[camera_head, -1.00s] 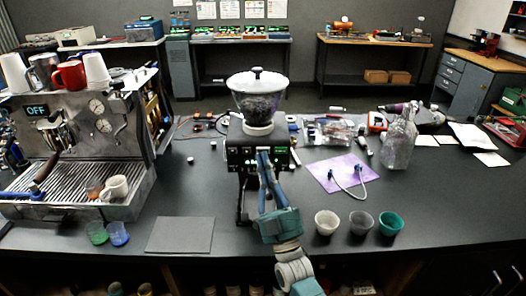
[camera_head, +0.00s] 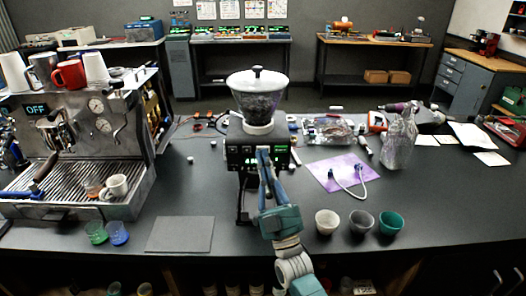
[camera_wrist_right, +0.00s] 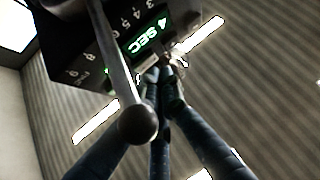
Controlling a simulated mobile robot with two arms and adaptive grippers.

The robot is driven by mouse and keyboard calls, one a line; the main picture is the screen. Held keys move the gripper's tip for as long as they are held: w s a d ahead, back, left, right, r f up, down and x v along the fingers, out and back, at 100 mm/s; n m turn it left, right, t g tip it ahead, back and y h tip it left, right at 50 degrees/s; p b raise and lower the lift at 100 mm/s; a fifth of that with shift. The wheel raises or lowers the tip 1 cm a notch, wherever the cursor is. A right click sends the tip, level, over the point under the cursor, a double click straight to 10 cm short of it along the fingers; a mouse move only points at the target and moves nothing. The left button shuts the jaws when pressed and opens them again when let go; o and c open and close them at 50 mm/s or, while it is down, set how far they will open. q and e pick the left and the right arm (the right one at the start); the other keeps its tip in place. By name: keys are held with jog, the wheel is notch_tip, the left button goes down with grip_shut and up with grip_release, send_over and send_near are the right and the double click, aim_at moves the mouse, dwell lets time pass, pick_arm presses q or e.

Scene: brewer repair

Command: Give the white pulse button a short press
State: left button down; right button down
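The grinder (camera_head: 236,139) stands mid-counter with a clear, lidded hopper of dark beans on top. Its dark front panel has a green-lit display, reading "4 SEC" in the right wrist view (camera_wrist_right: 149,33). A pale button, likely the white pulse button (camera_wrist_right: 148,66), shows just below that display, partly covered by my fingertips. My right gripper (camera_head: 264,151) reaches up to the panel with its fingers together and nothing held. In the right wrist view its fingertips (camera_wrist_right: 163,76) are at or very near the button; contact cannot be told. My left gripper is not in view.
A lever with a black ball knob (camera_wrist_right: 138,124) crosses close before the panel. An espresso machine (camera_head: 75,130) stands left. Small cups (camera_head: 327,222) stand front right, a grey mat (camera_head: 180,235) front left. A purple cloth (camera_head: 335,171) lies right of the grinder.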

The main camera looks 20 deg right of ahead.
jog(key=shift+w+d, duration=0.1)
jog(key=shift+w, duration=0.3)
dwell(0.6)
jog(key=shift+s, duration=0.2)
dwell(2.1)
jog(key=shift+s+a, duration=0.2)
jog(key=shift+s, duration=0.35)
jog(key=s+p, duration=0.1)
jog(key=s, duration=0.1)
jog(key=s+a+p, duration=0.1)
jog(key=s, duration=0.1)
jog(key=shift+s+a, duration=0.2)
jog(key=shift+s, duration=0.2)
